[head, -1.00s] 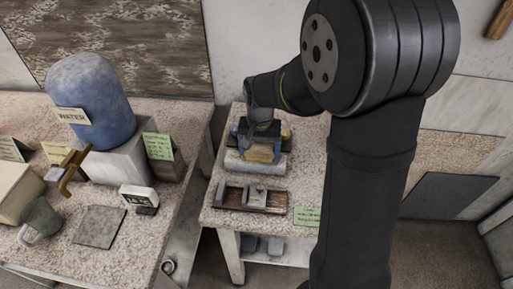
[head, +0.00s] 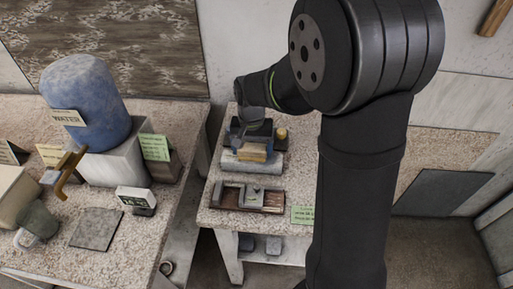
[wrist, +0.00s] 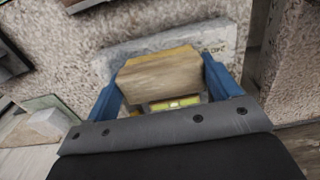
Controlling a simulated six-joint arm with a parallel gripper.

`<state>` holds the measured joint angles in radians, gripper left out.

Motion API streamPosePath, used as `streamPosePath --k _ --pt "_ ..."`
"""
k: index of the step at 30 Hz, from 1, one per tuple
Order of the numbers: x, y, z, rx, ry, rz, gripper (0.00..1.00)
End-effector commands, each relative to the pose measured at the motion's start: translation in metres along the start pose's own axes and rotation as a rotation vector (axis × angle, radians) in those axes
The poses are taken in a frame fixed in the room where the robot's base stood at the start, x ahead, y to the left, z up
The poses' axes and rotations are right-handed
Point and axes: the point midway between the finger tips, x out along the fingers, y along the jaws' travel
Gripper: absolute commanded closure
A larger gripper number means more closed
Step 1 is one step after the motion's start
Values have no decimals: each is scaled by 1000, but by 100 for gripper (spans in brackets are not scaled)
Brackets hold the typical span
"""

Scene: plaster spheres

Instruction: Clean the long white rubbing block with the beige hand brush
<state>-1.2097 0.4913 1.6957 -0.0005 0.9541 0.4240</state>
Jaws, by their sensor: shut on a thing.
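My gripper (head: 250,140) is shut on the beige hand brush (head: 254,154), with a blue finger on each side of it. In the wrist view the brush (wrist: 157,78) sits crosswise between the fingertips of my gripper (wrist: 163,80). The long white rubbing block (head: 236,165) lies below and in front of the brush on the right-hand bench. In the wrist view the block (wrist: 200,38) shows pale grey with faint lettering, partly covered by the brush. I cannot tell whether the bristles touch it.
A shallow wooden tray (head: 271,209) with grey pieces lies in front of the block. A small yellow cylinder (head: 282,133) stands behind right. A green card (head: 304,215) is at the bench's front edge. A blue water vessel (head: 85,105) stands on the left bench, across a gap.

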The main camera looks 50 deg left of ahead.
Motion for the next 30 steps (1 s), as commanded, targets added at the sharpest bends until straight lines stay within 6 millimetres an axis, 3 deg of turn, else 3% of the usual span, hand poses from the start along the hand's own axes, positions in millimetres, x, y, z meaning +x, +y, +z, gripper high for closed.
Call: streamPosePath --k 13,20,30 --pt "1 -22 0 0 1 0 37" --pt "1 -20 0 1 0 0 37" --pt "0 0 0 1 0 0 37"
